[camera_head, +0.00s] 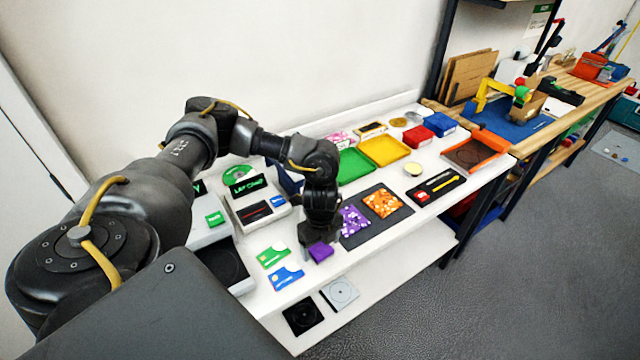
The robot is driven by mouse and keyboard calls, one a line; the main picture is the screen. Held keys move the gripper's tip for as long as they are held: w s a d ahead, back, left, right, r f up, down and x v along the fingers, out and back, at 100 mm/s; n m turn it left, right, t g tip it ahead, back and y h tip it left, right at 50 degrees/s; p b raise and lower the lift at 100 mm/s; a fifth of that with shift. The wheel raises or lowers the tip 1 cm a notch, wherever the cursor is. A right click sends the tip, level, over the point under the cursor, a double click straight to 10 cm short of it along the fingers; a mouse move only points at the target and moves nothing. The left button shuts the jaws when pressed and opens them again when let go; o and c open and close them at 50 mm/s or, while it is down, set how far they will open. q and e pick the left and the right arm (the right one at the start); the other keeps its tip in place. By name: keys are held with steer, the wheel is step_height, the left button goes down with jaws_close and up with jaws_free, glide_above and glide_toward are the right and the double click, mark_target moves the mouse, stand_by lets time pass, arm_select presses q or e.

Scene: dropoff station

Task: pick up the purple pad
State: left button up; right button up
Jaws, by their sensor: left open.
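A small plain purple pad (321,252) lies on the white table near its front edge. My left gripper (312,242) points down right at it, open, with its fingers close over the pad's back and left side. The fingertips are dark and partly hide the pad, so I cannot tell whether they touch it. A second purple thing, a patterned purple square (354,221), lies on a dark grey mat (362,237) just right of the gripper. My right gripper is not in view.
A green card (273,257) and a blue card (286,277) lie left of the pad. An orange patterned square (383,204) shares the mat. Green (355,163) and yellow (384,151) trays stand behind. A lower shelf (372,292) holds two square items.

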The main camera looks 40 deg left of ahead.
arm_select(q)
steer(key=shift+f, duration=0.8)
steer(key=shift+c, duration=0.4)
steer(key=c, duration=1)
steer(key=shift+r, duration=0.1)
